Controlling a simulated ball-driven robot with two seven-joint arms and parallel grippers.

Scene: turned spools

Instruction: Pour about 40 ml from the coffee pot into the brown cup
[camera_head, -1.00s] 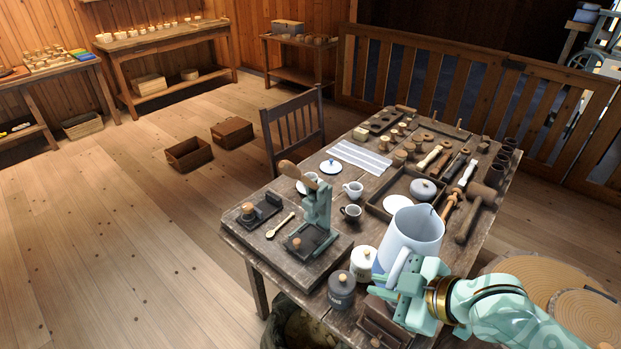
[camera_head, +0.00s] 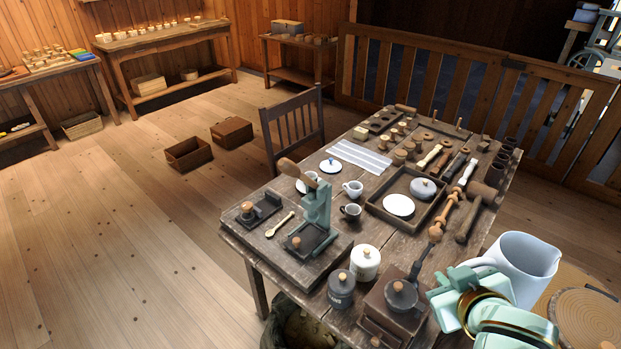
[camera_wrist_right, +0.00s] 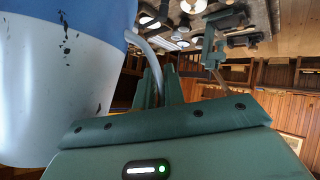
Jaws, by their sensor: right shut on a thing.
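The coffee pot is a large white jug with a blue lower part; it shows in the head view (camera_head: 525,266) at the lower right, beyond the table's right edge. It fills the left of the right wrist view (camera_wrist_right: 62,95). My right gripper (camera_head: 468,278) is shut on its handle and holds it in the air; the fingers also show in the wrist view (camera_wrist_right: 160,85). I cannot tell how far the pot leans, and its contents are hidden. The small brown cup (camera_head: 350,211) stands on the table near a white cup (camera_head: 352,189), well left of the pot. My left gripper is out of view.
The wooden table (camera_head: 398,241) is crowded. A green lever press (camera_head: 317,206) stands left of the brown cup. A white lidded jar (camera_head: 365,262), a grey jar (camera_head: 341,289) and a coffee grinder (camera_head: 388,305) stand at the front. A tray (camera_head: 375,208) lies right of the cup.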

